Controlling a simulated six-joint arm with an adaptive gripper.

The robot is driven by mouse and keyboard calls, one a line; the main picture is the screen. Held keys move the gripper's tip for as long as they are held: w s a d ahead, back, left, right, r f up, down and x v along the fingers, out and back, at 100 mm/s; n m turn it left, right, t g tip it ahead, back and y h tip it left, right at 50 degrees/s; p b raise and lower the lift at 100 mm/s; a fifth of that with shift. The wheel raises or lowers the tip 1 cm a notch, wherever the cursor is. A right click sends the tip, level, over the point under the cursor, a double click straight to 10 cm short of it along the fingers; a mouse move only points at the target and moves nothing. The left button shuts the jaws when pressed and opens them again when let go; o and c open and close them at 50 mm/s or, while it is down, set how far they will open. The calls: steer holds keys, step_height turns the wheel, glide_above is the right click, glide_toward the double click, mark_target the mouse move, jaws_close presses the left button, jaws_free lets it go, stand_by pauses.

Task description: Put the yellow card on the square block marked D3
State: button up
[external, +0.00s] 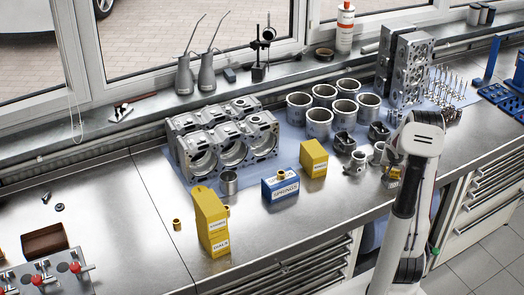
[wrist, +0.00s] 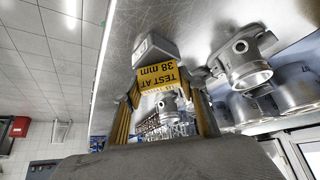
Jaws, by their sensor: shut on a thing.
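The yellow card (wrist: 158,77), printed "TEST AT 38 mm", shows upside down in the wrist view. My gripper (wrist: 165,95) is shut on it, with a finger on either side. A grey squarish block (wrist: 153,47) shows just beyond the card; I can read no mark on it and cannot tell whether the card touches it. In the external view, my gripper (external: 392,172) is low over the right part of the bench, mostly hidden behind my arm. I cannot make out a D3 mark in either view.
Grey metal pistons (external: 345,142) stand close left of my gripper, with several cylinder liners (external: 318,122) behind. A yellow box (external: 313,158), a blue springs box (external: 280,186) and a yellow dials box (external: 212,222) stand further left. The bench's front edge is near.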

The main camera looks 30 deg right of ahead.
steer(key=shift+f, duration=0.15)
steer(key=o, duration=1)
steer(key=shift+s+a+r, duration=0.2)
steer(key=shift+r, duration=0.45)
steer(key=shift+v, duration=5.45)
